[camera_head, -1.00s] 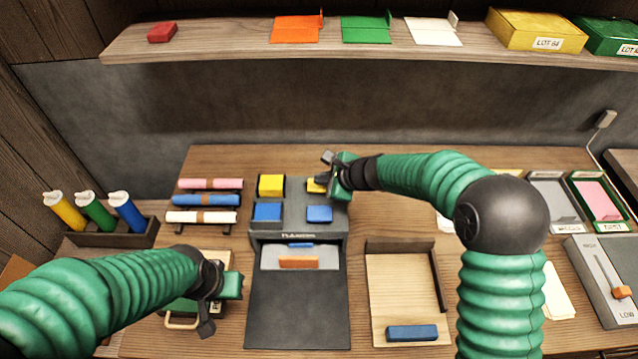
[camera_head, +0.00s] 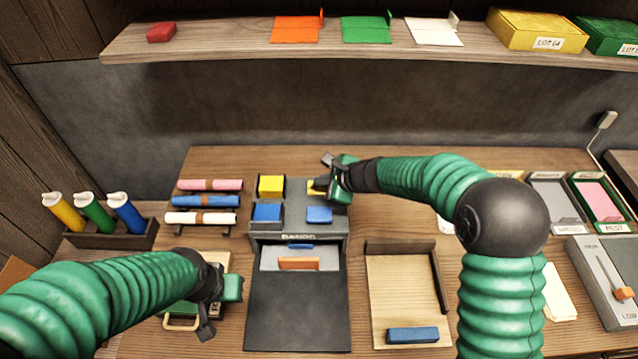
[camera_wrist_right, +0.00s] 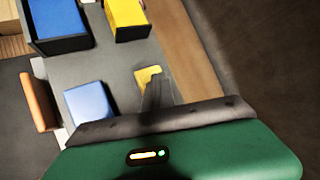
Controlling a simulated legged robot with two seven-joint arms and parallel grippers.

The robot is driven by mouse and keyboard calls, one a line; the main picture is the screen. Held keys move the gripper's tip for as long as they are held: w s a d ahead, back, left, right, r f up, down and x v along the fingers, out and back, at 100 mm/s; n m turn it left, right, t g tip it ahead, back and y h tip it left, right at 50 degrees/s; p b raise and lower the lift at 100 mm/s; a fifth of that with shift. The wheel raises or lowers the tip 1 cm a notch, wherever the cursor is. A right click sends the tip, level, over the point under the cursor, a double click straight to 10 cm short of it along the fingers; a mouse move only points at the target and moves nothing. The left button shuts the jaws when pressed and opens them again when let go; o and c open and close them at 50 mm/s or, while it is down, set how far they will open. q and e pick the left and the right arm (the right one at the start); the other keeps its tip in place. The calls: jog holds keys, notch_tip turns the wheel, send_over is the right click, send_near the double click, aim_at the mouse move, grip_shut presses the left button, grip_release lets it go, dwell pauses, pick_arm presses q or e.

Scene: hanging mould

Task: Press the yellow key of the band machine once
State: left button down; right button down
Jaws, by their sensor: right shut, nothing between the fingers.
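The band machine (camera_head: 298,335) is a dark grey box in the middle of the table. Its yellow key (camera_head: 313,184) is at the back right of its top, partly hidden by my right gripper (camera_head: 325,184). In the right wrist view, the shut, empty fingers (camera_wrist_right: 154,92) are over the yellow key (camera_wrist_right: 148,75) and seem to touch it; the key looks low, near the machine's top. A blue key (camera_head: 319,215) sits in front of it. My left gripper (camera_head: 212,310) hangs at the left of the machine; its jaws are unclear.
A yellow block (camera_head: 271,185) and a blue block (camera_head: 267,212) sit in black holders on the machine's left. Rolls on a rack (camera_head: 205,201) stand left of it. A wooden tray (camera_head: 400,290) lies right. A shelf (camera_head: 230,45) spans the back.

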aim_at(322, 188)
jog(key=shift+r+p, duration=1.05)
jog(key=shift+r, duration=0.15)
jog(key=shift+r, duration=0.1)
notch_tip(322, 188, up, 5)
jog(key=p, duration=0.4)
jog(key=shift+p, duration=0.35)
